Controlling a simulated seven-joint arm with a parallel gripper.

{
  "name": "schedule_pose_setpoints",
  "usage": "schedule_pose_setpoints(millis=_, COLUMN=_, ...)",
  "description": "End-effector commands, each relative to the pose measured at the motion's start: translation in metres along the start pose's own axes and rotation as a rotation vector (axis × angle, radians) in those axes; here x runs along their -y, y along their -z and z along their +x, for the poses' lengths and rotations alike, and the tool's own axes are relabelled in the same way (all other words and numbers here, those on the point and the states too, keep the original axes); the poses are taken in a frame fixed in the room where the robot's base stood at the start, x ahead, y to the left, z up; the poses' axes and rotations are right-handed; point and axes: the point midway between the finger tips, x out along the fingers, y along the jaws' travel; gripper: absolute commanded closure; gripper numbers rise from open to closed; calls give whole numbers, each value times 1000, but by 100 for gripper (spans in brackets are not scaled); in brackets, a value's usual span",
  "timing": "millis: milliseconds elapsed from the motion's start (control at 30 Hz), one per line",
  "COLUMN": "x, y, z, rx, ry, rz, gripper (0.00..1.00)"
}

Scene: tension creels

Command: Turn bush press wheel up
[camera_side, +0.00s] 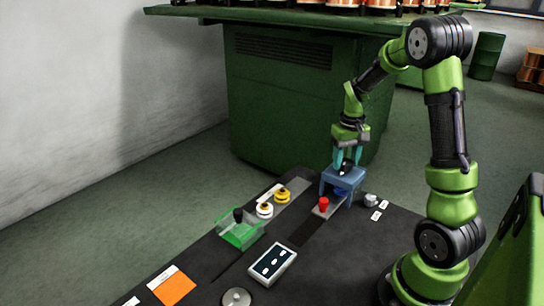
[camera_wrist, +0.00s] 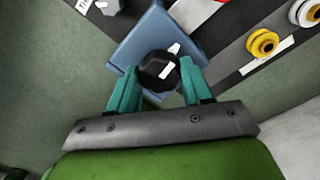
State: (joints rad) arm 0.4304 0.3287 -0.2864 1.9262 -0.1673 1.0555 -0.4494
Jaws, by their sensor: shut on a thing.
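The bush press (camera_side: 343,180) is a blue frame standing at the far end of the dark table in the side view. It also shows in the wrist view (camera_wrist: 140,48). Its wheel (camera_wrist: 159,70) is a black knob with a white mark, on top of the press. My gripper (camera_side: 346,168) comes down from above with teal fingers around the wheel. In the wrist view the fingers (camera_wrist: 158,84) sit on either side of the knob, shut on it. The fingers partly hide the wheel in the side view.
A red knob (camera_side: 323,204) stands in front of the press. A grey knob (camera_side: 371,200) and white labels are to its right. Yellow (camera_side: 282,195) and white (camera_side: 265,210) spools, a green clear box (camera_side: 240,233) and a panel (camera_side: 272,265) lie left and nearer.

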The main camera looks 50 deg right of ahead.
Motion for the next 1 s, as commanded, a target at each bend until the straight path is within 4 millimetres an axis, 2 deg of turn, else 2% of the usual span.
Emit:
schedule_pose_setpoints(millis=233, x=0, y=0, z=-1, rx=-1, ry=0, rz=1, gripper=81)
schedule_pose_setpoints(millis=267, x=0, y=0, z=-1, rx=-1, ry=0, rz=1, gripper=49)
schedule_pose_setpoints(millis=400, x=0, y=0, z=0, rx=-1, ry=0, rz=2, gripper=28)
schedule_pose_setpoints(millis=433, x=0, y=0, z=0, rx=-1, ry=0, rz=2, gripper=25)
schedule_pose_setpoints(millis=767, x=0, y=0, z=-4, rx=-2, ry=0, rz=2, gripper=25)
schedule_pose_setpoints(millis=867, x=0, y=1, z=-14, rx=-4, ry=0, rz=1, gripper=25)
schedule_pose_setpoints(millis=1000, x=0, y=1, z=-42, rx=-7, ry=1, rz=2, gripper=25)
